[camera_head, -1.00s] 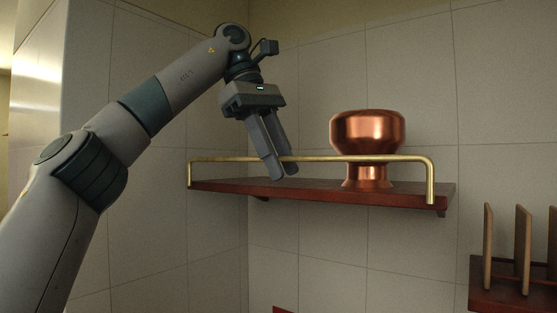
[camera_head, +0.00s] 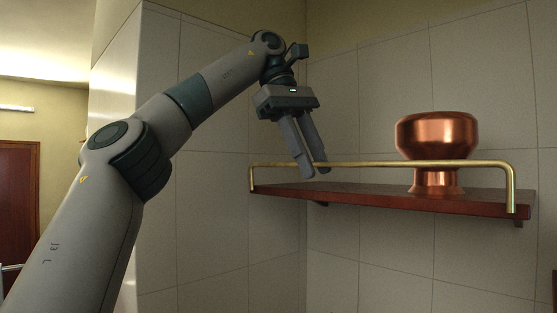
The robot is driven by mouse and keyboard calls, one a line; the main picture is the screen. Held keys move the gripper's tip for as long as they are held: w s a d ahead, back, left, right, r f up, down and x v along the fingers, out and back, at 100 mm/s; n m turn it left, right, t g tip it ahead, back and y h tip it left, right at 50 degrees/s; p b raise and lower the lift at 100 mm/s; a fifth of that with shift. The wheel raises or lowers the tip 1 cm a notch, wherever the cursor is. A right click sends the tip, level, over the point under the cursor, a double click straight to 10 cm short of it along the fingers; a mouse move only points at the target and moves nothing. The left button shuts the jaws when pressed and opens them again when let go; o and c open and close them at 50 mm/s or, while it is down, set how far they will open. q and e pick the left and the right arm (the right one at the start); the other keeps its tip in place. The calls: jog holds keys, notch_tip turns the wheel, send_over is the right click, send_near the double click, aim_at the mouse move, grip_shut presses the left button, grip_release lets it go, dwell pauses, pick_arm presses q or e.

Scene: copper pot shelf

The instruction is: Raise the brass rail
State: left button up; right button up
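The brass rail (camera_head: 400,164) is a thin bar along the front of the dark red-brown shelf (camera_head: 390,196), bent down at both ends, with its right end post reaching the shelf's front edge. My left gripper (camera_head: 314,173) points down near the rail's left part. Its two grey fingers look parted by a narrow gap, with nothing visible held between them. The fingertips overlap the rail in the picture; I cannot tell whether they touch it. My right gripper is not in view.
A copper pot (camera_head: 436,137) with a wide top and narrow foot stands on the right half of the shelf, behind the rail. The tiled wall (camera_head: 370,90) backs the shelf. A brown door (camera_head: 18,190) shows at the far left.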

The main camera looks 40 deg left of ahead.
pick_arm(q)
jog(key=s+a, duration=0.1)
jog(key=a, duration=0.5)
jog(key=shift+s+a, duration=0.2)
dwell(0.4)
